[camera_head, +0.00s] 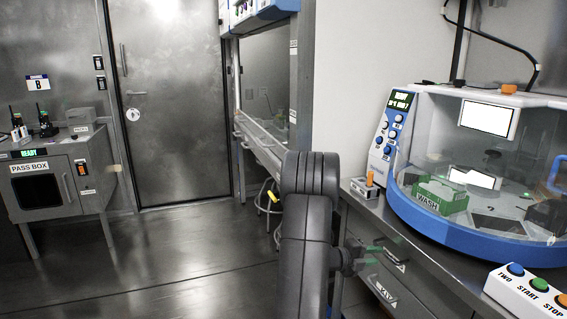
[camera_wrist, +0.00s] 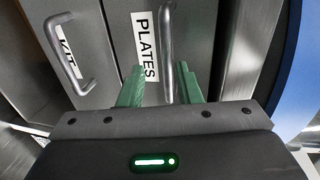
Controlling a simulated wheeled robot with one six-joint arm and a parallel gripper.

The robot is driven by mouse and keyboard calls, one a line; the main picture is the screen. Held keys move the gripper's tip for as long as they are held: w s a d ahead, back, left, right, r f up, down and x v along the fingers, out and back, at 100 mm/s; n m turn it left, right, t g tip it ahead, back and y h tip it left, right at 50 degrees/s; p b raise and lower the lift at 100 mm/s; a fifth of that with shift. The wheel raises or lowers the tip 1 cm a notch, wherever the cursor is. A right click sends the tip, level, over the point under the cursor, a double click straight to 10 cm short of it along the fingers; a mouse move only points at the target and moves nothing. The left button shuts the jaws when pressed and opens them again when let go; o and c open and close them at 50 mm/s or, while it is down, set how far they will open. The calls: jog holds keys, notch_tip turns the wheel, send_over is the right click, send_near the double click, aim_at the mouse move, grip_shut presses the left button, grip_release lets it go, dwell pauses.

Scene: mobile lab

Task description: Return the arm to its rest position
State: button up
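My gripper (camera_wrist: 160,68) shows in the wrist view with its two green fingers apart and nothing visible between them. In that view a drawer front with a PLATES label (camera_wrist: 146,45) and a vertical bar handle (camera_wrist: 166,50) lie beyond the fingers. I cannot tell how far the handle is from them. In the head view my dark arm stands in the middle foreground, and my gripper (camera_head: 374,255) points right, low beside the bench drawers. The arm hides part of the drawers.
The bench on the right carries a blue-and-white machine (camera_head: 440,225) with a green WASH rack (camera_head: 440,195) inside, and a button box (camera_head: 528,290). A pass box (camera_head: 42,168) stands at left, near a closed metal door (camera_head: 170,100). The floor (camera_head: 150,270) between is clear.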

jog(key=s+a+r+n+t+p, duration=0.1)
jog(key=s+a, duration=0.3)
jog(key=a, duration=0.7)
jog(key=s+a+r+n+t+y+p, duration=0.1)
jog(key=s+a, duration=0.3)
jog(key=a, duration=0.8)
jog(key=shift+a+r+p, duration=0.25)
jog(key=shift+r+p, duration=0.05)
jog(key=shift+r, duration=0.2)
jog(key=shift+s, duration=0.1)
jog(key=shift+r, duration=0.1)
